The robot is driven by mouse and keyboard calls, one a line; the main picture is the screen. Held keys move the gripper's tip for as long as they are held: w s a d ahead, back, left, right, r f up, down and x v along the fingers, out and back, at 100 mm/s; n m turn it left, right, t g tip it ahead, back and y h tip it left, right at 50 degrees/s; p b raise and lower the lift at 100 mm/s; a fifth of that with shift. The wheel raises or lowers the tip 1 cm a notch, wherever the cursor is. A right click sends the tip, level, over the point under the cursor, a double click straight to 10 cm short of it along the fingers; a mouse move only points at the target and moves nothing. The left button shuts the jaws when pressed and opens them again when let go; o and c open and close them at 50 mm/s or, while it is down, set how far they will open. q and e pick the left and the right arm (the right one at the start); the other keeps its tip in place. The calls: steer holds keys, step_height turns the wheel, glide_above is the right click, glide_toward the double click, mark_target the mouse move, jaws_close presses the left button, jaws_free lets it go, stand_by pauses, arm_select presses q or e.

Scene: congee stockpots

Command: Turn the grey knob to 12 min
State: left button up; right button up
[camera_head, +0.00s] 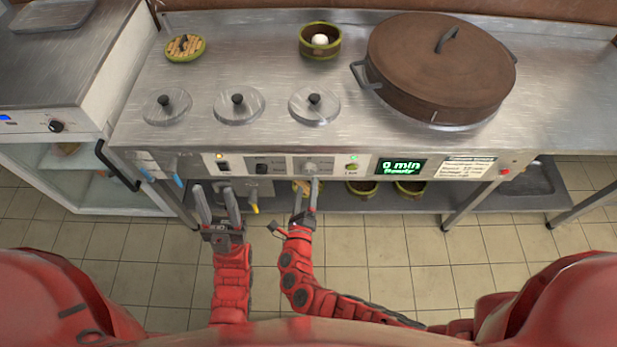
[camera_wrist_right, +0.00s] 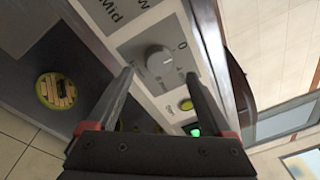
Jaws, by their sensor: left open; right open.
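The grey knob (camera_head: 311,167) is on the front panel, left of a green button (camera_head: 351,168). In the right wrist view the knob (camera_wrist_right: 159,60) shows large, with a "0" mark beside it. The display (camera_head: 401,167) reads "0 min" with "Ready" below. My right gripper (camera_head: 306,186) is open in front of the knob. In the right wrist view its fingertips (camera_wrist_right: 160,76) are spread to either side below the knob; I cannot tell whether they touch it. My left gripper (camera_head: 215,192) is open and empty, left of it, in front of the panel below a black knob (camera_head: 223,167).
A large brown lidded pot (camera_head: 440,75) stands on the counter's right. Several round steel lids, one at the middle (camera_head: 238,106), lie behind the panel. A green bowl (camera_head: 320,42) holds something white. A lower shelf (camera_head: 330,204) carries bowls. The floor in front is clear.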

mark_target(309, 173)
steer(key=shift+w+d+b, duration=0.15)
steer(key=shift+w+b, duration=0.05)
steer(key=shift+w, duration=1)
steer(key=shift+w+d+b, duration=0.15)
steer(key=shift+w, duration=1)
steer(key=shift+c, duration=0.3)
jaws_close()
